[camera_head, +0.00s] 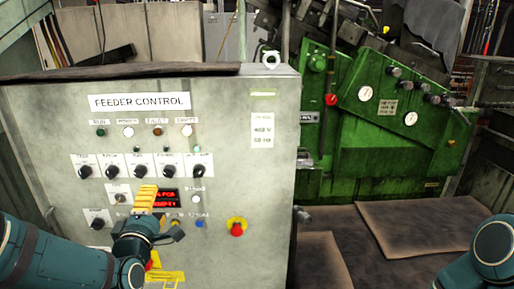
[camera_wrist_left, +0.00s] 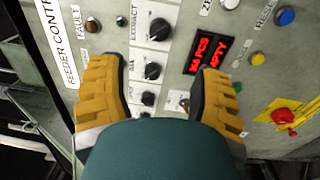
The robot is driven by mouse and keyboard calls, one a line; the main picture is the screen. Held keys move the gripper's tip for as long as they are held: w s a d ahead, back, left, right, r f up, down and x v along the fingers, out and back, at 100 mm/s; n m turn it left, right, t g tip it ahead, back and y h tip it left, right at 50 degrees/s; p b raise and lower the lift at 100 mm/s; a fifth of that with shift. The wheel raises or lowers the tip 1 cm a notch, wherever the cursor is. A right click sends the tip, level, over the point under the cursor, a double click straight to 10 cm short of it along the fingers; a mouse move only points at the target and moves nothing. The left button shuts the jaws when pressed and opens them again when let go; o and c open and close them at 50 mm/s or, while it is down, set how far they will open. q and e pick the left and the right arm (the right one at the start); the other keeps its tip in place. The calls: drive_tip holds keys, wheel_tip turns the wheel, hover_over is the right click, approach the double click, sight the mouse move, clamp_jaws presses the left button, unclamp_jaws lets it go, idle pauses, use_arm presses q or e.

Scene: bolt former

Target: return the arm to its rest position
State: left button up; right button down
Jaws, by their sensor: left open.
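My left gripper (camera_head: 147,198) is in front of the lower middle of the grey feeder control panel (camera_head: 265,190). In the left wrist view, its two yellow fingers (camera_wrist_left: 158,85) are spread apart with nothing between them. The panel's black knobs and red-lit display (camera_wrist_left: 207,52) show between and beside the fingers. I cannot tell the exact gap between the fingertips and the panel. Part of my right arm (camera_head: 490,250) shows at the lower right; its gripper is out of view.
A red emergency stop button (camera_head: 237,228) on a yellow plate sits right of my left gripper. A blue button (camera_head: 199,224) is closer to it. A green machine (camera_head: 400,150) with gauges stands behind on the right. Brown mats (camera_head: 420,215) lie on the floor.

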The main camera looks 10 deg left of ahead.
use_arm(q)
drive_tip(key=d+f+m+g+h, duration=0.4)
drive_tip(key=d+f, duration=0.3)
drive_tip(key=f, duration=0.5)
drive_tip(key=d+f+m+g+h, duration=0.2)
drive_tip(key=d+f+m+g, duration=0.2)
drive_tip(key=d+f+m, duration=0.55)
drive_tip(key=s+d+f+m+g+h, duration=0.1)
drive_tip(key=s+d+f+m+g, duration=0.1)
drive_tip(key=s+d+f+g, duration=0.2)
drive_tip(key=s+d+f+m+g+h, duration=0.1)
drive_tip(key=s+d+f+m+g, duration=0.2)
drive_tip(key=s+f, duration=0.7)
wheel_tip(320, 180, down, 3)
drive_tip(key=shift+d+r+m+g, duration=0.15)
drive_tip(key=shift+d+m+g, duration=0.2)
drive_tip(key=shift+d+g, duration=0.3)
drive_tip(key=shift+w+a, duration=0.1)
